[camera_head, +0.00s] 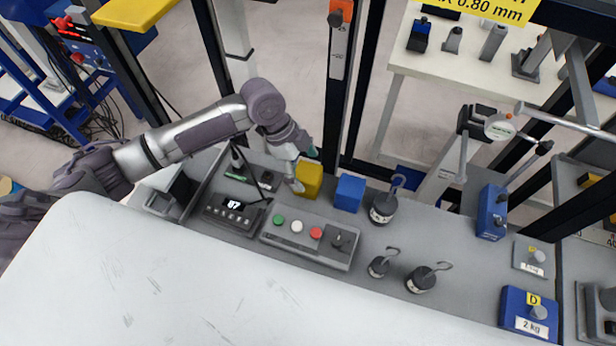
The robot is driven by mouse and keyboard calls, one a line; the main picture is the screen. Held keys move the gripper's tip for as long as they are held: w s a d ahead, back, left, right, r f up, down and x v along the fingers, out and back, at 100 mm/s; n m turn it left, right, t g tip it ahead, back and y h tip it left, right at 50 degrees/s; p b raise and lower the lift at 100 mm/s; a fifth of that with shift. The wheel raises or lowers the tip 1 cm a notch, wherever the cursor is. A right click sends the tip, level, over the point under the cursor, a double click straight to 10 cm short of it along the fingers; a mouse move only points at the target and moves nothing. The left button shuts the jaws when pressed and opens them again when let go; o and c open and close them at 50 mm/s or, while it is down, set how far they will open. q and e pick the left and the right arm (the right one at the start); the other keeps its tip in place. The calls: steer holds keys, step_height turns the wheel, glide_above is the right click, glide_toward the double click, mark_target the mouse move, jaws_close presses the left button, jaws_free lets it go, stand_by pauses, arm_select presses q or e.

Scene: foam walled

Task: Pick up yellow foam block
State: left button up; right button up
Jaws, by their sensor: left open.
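The yellow foam block (309,179) stands on the grey bench behind the button panel, at the middle of the head view. My left gripper (303,168) comes in from the left and is open. Its fingers are at the block's upper left side, one finger in front of the left edge and the other near the back. I cannot tell whether they touch the block. Part of the block's left side is hidden by the gripper. My right gripper is not in view.
A blue block (349,192) stands just right of the yellow one. A button panel (310,237), a small display box (233,213) and several hooked weights (384,207) surround it. A dark upright post (348,90) rises close behind. The white surface (150,290) in front is bare.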

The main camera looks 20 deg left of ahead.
arm_select(q)
steer(key=shift+d+f, duration=0.15)
steer(key=shift+f, duration=0.15)
steer(key=p+x, duration=0.1)
steer(key=x, duration=0.2)
steer(key=shift+s+f, duration=0.1)
steer(key=shift+f, duration=0.2)
steer(key=shift+d+f+p, duration=0.15)
steer(key=shift+f+p, duration=0.15)
steer(key=shift+f, duration=0.2)
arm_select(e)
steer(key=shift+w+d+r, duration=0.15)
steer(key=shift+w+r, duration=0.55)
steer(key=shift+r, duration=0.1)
arm_select(q)
steer(key=shift+c, duration=1.1)
steer(key=c, duration=0.9)
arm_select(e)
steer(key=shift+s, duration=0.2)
